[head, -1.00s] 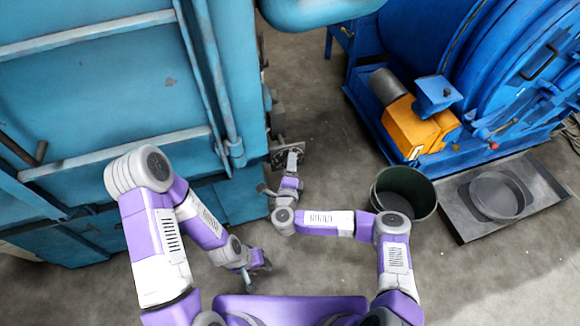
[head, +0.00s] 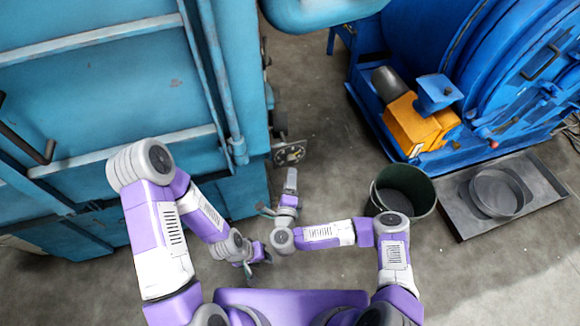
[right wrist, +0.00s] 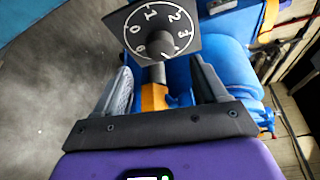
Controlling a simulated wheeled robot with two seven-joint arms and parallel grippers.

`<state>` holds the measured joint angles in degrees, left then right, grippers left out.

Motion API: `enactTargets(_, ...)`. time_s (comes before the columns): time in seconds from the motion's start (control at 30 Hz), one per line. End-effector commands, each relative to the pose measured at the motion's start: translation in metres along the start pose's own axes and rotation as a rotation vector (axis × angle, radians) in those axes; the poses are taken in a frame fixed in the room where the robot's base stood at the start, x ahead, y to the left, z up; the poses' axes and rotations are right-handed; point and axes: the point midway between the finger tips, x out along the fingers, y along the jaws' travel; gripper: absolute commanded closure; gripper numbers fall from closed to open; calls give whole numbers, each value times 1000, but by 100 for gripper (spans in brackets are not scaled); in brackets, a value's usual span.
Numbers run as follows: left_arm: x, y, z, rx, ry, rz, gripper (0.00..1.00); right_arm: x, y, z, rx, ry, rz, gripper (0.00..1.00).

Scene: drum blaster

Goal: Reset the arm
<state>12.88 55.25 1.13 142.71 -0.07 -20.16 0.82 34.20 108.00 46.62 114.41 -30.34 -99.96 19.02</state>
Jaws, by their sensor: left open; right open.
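My right gripper (head: 291,180) is open and empty, just below a black dial plate (head: 290,153) at the lower right corner of the teal cabinet (head: 110,90). In the right wrist view the two fingers (right wrist: 163,85) stand apart with nothing between them.
A blue drum machine (head: 440,60) with an orange motor box (head: 415,128) stands at the right. A dark green bucket (head: 403,186) and a grey tray (head: 535,185) with a round pan (head: 497,193) are on the floor.

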Motion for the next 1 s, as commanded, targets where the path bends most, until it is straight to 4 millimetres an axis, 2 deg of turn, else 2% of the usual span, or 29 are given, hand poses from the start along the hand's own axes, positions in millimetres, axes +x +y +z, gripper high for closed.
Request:
enactTargets(0.27, 0, 0, 0, 0, 0, 0, 57, 0, 0, 1, -7, -11, 1, 28)
enactTargets(0.37, 1, 0, 0, 0, 0, 0, 57, 0, 2, 10, -56, -85, 13, 28)
enactTargets(0.53, 3, -1, 0, 0, 0, 0, 57, -12, 20, 36, -276, -377, 99, 28)
enactTargets(0.63, 4, -1, 0, 0, 0, 0, 57, -31, 43, 36, -456, -571, 210, 28)
enactTargets(0.73, 1, 0, 0, 0, 0, 0, 57, -64, 70, 16, -653, -752, 371, 28)
enactTargets(0.83, -2, 1, 0, 0, 0, 0, 57, -106, 90, -25, -827, -905, 571, 28)
enactTargets(0.9, -5, 2, 0, 0, 0, 0, 57, -135, 95, -57, -913, -985, 710, 28)
enactTargets(1.0, -7, 2, 0, 0, 0, 0, 57, -171, 92, -97, -982, -1063, 881, 28)
